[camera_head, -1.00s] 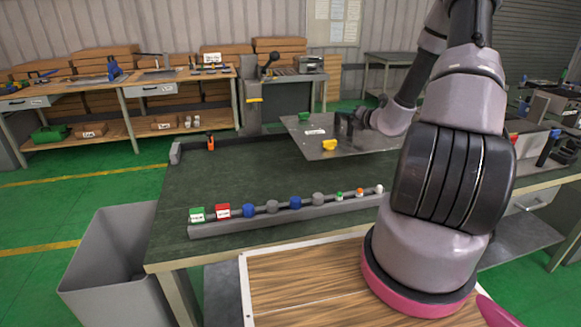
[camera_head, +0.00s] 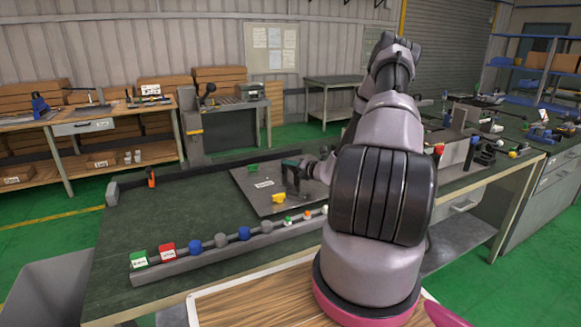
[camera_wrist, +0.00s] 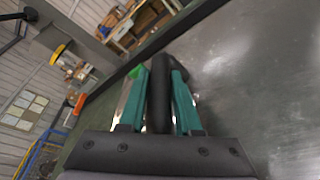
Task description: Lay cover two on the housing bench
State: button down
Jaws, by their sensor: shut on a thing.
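Cover two looks to be the flat grey plate (camera_head: 250,190) with a white label, a black upright handle (camera_head: 291,182), a green piece (camera_head: 253,168) and a yellow piece (camera_head: 279,198). My gripper (camera_head: 300,170) is shut on the handle; in the wrist view its teal fingers (camera_wrist: 157,85) stand either side of the black handle (camera_wrist: 160,100). The plate appears level, over the back middle of the dark green bench (camera_head: 180,215), probably the housing bench. I cannot tell whether it touches the top. My arm hides the plate's right side.
A grey rail (camera_head: 195,262) with several coloured knobs and blocks runs along the bench front, close before the plate. An orange item (camera_head: 151,178) stands at the back left. Bench top left of the plate is clear. A bench with tools (camera_head: 500,125) lies to the right.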

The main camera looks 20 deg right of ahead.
jog(key=c, duration=0.6)
grip_release()
